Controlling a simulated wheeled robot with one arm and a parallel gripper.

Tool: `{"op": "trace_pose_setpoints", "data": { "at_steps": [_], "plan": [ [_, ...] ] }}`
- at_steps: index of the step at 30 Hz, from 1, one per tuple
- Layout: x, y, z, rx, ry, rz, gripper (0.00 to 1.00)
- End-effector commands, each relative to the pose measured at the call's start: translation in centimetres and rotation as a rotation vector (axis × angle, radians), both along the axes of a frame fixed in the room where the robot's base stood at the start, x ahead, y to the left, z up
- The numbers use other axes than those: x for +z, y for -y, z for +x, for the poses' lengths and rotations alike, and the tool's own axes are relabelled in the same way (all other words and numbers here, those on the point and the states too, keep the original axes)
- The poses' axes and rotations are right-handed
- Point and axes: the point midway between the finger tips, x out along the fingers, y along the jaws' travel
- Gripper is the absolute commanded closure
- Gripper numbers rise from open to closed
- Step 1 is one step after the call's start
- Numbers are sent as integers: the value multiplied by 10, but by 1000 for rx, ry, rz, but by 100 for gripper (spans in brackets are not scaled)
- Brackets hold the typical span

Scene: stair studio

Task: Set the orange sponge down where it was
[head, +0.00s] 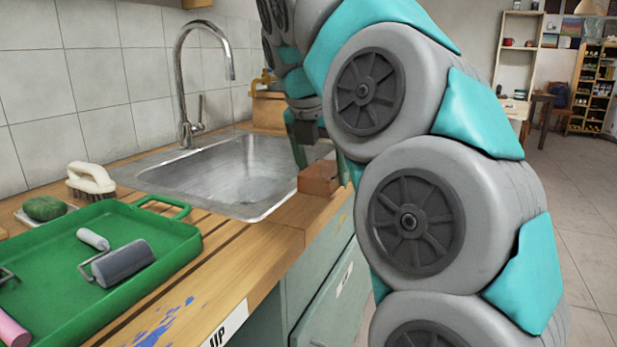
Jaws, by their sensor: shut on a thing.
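The orange sponge (318,179), a brownish-orange block, is at the front right of the sink, by the counter's front edge. My gripper (303,158) comes down from behind my arm, and its dark fingers meet the sponge from above. It is shut on the sponge. My arm's large links hide part of the gripper and the area to its right. I cannot tell whether the sponge's underside touches the wooden counter (255,255) or hangs just above it.
The steel sink (165,178) with its tall tap (184,95) is left of the gripper. A white-backed brush (91,178), a green scourer (45,207) on a dish and a green tray (180,247) with rollers lie to the left. Bare counter lies between tray and sponge.

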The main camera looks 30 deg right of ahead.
Motion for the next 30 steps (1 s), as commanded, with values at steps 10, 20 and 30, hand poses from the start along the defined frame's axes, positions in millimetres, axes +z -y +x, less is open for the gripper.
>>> {"op": "trace_pose_setpoints", "data": {
  "at_steps": [10,20,30],
  "plan": [
    [-4,11,48,-1,0,0,66],
    [-6,13,58,-1,-1,0,66],
    [-30,13,58,0,-5,1,66]
  ]
}}
